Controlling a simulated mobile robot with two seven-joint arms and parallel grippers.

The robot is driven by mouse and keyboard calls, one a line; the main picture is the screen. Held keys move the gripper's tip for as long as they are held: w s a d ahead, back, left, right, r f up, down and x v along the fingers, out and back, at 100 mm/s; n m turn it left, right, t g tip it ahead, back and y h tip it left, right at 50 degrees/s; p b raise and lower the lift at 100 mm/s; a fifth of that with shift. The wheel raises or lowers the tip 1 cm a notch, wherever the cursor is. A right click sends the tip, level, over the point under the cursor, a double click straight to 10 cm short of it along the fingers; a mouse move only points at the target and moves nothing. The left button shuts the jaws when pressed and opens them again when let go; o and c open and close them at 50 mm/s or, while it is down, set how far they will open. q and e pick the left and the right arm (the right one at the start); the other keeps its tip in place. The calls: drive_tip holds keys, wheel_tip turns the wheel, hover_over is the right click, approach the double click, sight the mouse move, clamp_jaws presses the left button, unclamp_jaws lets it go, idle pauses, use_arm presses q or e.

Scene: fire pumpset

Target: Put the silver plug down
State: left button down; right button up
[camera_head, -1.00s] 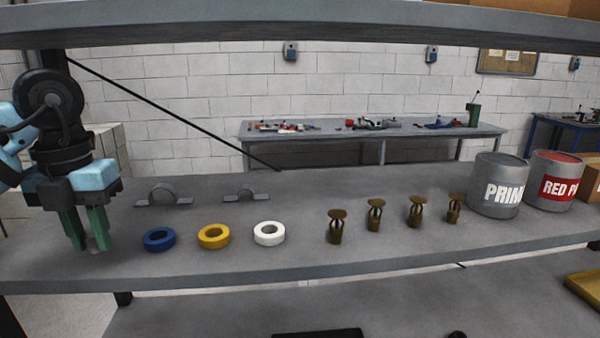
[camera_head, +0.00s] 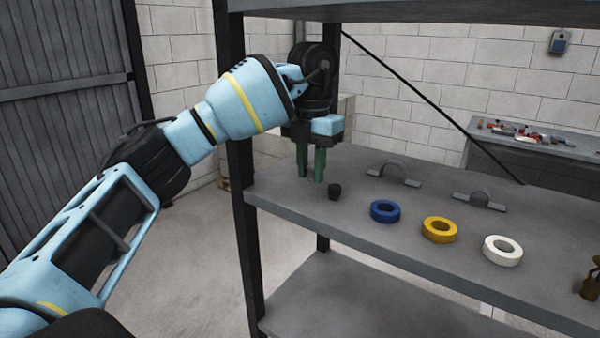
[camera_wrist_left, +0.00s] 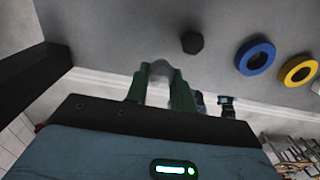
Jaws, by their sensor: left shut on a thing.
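My left gripper (camera_head: 311,168) is over the left end of the shelf, its green fingers pointing down, with the tips close to the surface. In the left wrist view, its fingers (camera_wrist_left: 158,82) are shut on the silver plug (camera_wrist_left: 160,67), a small grey piece between the tips. The plug is barely seen in the head view, and I cannot tell whether it touches the shelf (camera_head: 290,196). A black plug (camera_head: 335,191) stands on the shelf just right of the gripper, apart from it; it also shows in the left wrist view (camera_wrist_left: 193,42). My right gripper is out of view.
Blue (camera_head: 385,211), yellow (camera_head: 439,229) and white (camera_head: 502,250) tape rolls lie in a row to the right. Two grey pipe clamps (camera_head: 393,173) lie behind them. A black shelf post (camera_head: 243,220) stands at the left. Bare shelf surrounds the black plug.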

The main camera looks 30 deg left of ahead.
use_arm(q)
hover_over(298, 187)
drive_tip(key=shift+w+f, duration=0.1)
drive_tip(key=shift+f, duration=1.9)
drive_tip(key=shift+f, duration=0.2)
drive_tip(key=c, duration=1.2)
unclamp_jaws()
drive_tip(key=shift+r, duration=0.1)
drive_tip(key=shift+r, duration=3.85)
